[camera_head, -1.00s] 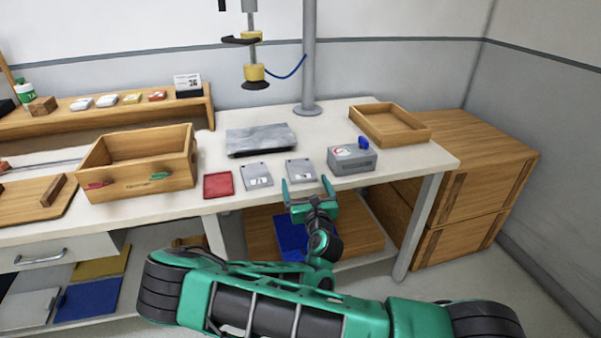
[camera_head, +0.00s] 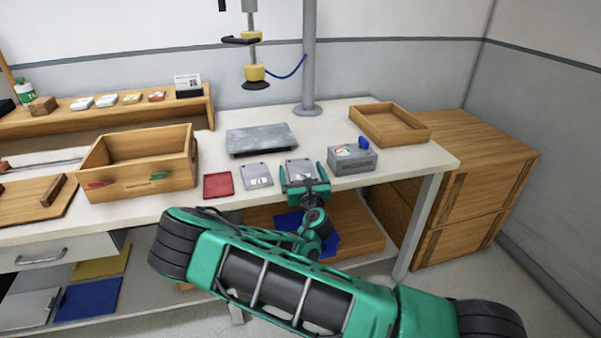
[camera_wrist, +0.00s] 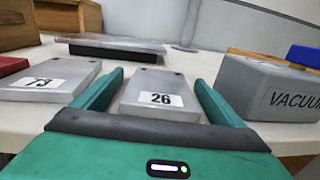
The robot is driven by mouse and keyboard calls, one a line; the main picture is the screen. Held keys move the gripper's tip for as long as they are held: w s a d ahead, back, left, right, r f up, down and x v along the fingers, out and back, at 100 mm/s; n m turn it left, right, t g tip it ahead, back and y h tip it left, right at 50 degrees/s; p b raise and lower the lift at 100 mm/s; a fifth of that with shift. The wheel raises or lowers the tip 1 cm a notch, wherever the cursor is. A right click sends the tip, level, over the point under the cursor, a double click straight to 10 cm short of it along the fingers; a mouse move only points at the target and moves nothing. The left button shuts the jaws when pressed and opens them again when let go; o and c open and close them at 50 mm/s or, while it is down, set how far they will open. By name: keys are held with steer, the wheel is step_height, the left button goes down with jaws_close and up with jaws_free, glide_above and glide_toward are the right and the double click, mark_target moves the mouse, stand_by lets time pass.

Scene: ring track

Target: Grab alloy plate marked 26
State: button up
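The alloy plate marked 26 (camera_wrist: 157,88) lies flat on the white table in the wrist view, its label facing me. It also shows in the head view (camera_head: 299,167), partly hidden behind my gripper. My gripper (camera_head: 305,170) is open, with its two green fingers on either side of plate 26. In the wrist view the fingers (camera_wrist: 155,88) flank the plate, and small gaps seem to show beside it. Another grey plate marked 73 (camera_wrist: 50,80) lies to the left; it also shows in the head view (camera_head: 257,176).
A grey box marked VACUUM (camera_wrist: 268,88) stands close on the right. A red plate (camera_head: 218,185) lies left of plate 73. A grey slab (camera_head: 262,139) lies behind. Wooden trays stand at left (camera_head: 140,178) and back right (camera_head: 390,127).

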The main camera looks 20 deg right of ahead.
steer(key=c, duration=1.9)
steer(key=shift+r, duration=0.1)
